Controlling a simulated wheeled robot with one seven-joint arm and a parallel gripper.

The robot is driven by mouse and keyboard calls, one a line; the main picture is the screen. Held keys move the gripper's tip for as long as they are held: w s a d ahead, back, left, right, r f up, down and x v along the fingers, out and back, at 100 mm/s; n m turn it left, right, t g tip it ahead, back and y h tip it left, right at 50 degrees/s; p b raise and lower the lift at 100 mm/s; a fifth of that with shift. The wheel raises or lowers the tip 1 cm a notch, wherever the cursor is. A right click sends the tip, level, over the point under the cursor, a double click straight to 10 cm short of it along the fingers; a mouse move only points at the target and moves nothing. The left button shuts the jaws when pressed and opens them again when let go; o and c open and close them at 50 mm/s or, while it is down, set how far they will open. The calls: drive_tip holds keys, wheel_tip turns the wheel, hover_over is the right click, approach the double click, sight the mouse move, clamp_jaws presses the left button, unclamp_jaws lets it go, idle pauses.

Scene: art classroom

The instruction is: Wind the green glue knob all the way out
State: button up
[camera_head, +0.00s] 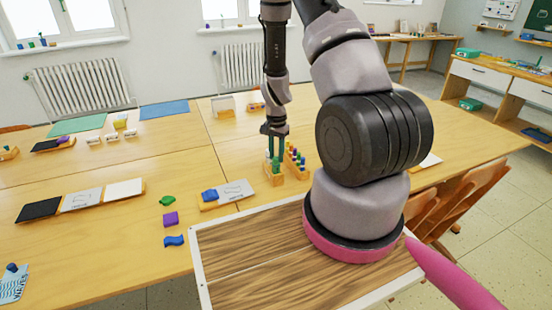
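A small green piece (275,164), which looks like the green glue knob, stands at a small wooden block (273,177) near the middle of the table. My gripper (275,153) points straight down over it, with its two dark fingers on either side of the green top. The knob's upper part is largely hidden by the fingers. Whether the fingers touch it is too small to tell.
A wooden rack (297,164) with several coloured pegs stands close right of my gripper. A drawing card (236,190) with a blue piece lies to the left. Green, purple and blue shapes (171,219) lie nearer. The table's left part (80,245) has free room.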

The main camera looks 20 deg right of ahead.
drive_tip(key=shift+c, duration=0.8)
drive_tip(key=m, duration=0.3)
drive_tip(key=shift+m, duration=0.4)
drive_tip(key=m, duration=0.7)
drive_tip(key=shift+m, duration=0.3)
drive_tip(key=o, duration=1.4)
drive_tip(key=shift+o, duration=0.2)
